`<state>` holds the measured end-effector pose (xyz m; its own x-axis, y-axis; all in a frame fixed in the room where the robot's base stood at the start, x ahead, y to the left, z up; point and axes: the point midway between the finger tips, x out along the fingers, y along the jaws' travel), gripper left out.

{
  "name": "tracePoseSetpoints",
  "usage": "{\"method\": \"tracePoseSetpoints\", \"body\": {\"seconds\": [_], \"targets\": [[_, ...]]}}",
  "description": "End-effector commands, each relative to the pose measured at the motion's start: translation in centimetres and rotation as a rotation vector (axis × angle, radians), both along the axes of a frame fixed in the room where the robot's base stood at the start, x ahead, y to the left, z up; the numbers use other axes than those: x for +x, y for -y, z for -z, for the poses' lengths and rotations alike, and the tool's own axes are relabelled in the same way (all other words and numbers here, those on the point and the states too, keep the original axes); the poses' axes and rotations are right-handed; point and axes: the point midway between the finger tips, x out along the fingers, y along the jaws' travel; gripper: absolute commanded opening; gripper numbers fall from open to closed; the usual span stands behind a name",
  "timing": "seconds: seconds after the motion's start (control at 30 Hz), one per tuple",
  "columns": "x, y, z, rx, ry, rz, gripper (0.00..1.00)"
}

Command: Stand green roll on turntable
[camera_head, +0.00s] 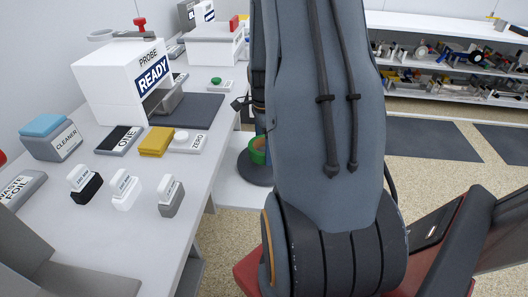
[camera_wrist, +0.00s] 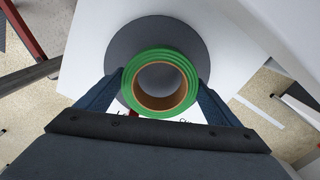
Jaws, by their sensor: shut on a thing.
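The green roll (camera_wrist: 187,92) has green outer layers and an orange-brown hollow core. In the wrist view it sits between the two fingers of my gripper (camera_wrist: 160,95), which is shut on it, with its open end facing the camera. The dark grey round turntable (camera_wrist: 160,28) lies directly behind the roll in that view. In the head view, the roll (camera_head: 259,150) shows low beside my arm, over the turntable (camera_head: 251,171), partly hidden by the arm. I cannot tell whether the roll touches the turntable.
A long white bench (camera_head: 120,215) at left carries a white probe box (camera_head: 115,85), a yellow block (camera_head: 156,141), a blue-topped cleaner block (camera_head: 52,137) and several small labelled blocks. Shelves (camera_head: 450,70) with parts stand at the back right. Floor at right is open, with dark mats (camera_head: 425,138).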

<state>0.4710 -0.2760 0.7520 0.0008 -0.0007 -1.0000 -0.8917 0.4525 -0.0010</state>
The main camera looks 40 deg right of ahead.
Motion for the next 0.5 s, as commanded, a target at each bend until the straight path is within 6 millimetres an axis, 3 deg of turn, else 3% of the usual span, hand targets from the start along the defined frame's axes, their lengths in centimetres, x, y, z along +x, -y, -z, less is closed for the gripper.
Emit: {"method": "tracePoseSetpoints", "body": {"seconds": [0.2,0.5], "targets": [[-0.1,0.1,2.8,0.001,-0.002,0.002,0.61],[-0.1,0.1,3.0,0.000,0.000,0.002,0.61]]}}
